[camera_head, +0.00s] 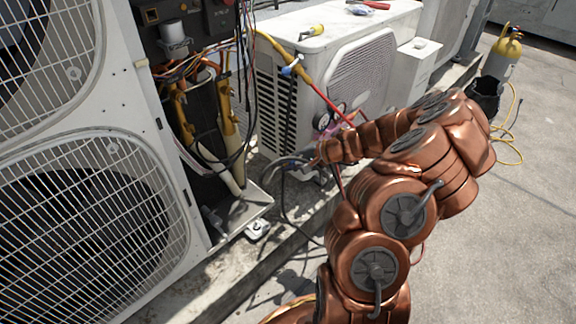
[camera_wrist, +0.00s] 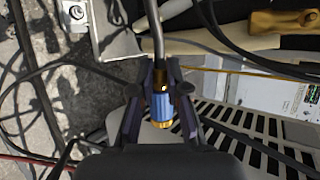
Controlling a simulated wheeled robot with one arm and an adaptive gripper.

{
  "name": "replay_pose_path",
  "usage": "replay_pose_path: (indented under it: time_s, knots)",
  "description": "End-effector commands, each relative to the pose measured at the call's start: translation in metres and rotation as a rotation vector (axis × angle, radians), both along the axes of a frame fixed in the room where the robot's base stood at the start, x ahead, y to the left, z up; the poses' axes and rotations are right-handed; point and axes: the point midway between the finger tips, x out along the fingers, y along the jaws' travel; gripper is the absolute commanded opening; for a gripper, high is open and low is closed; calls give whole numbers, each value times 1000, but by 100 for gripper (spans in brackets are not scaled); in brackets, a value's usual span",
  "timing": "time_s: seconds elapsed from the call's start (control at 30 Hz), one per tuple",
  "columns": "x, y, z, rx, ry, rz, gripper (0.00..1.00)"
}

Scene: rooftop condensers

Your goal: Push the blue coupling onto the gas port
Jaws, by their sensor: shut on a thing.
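The blue coupling (camera_wrist: 161,106) with brass ends sits between the two dark fingers of my gripper (camera_wrist: 160,78) in the wrist view. My gripper is shut on it. A grey metal tube (camera_wrist: 153,30) runs from the top edge of that view down to the coupling's upper brass end, in line with it. I cannot tell whether this tube is the gas port, or whether the coupling is seated on it. In the head view my copper arm reaches toward the gap between the two condensers; its gripper is small and unclear there, and the held coupling cannot be made out.
A large condenser (camera_head: 85,215) with open wiring stands left. A smaller white condenser (camera_head: 345,60) stands behind my arm, with a red hose (camera_head: 328,100) and dark cables beside it. A metal bracket (camera_wrist: 112,32) lies close by. A yellow cylinder (camera_head: 503,57) stands at right; open roof lies right.

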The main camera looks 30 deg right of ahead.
Motion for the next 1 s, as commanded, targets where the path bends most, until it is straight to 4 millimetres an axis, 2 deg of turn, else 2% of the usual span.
replay_pose_path:
  time_s: [0.73,1.0]
  knots:
    - [9,-45,0,-1,1,-4,0]
    - [9,-43,0,0,1,-3,0]
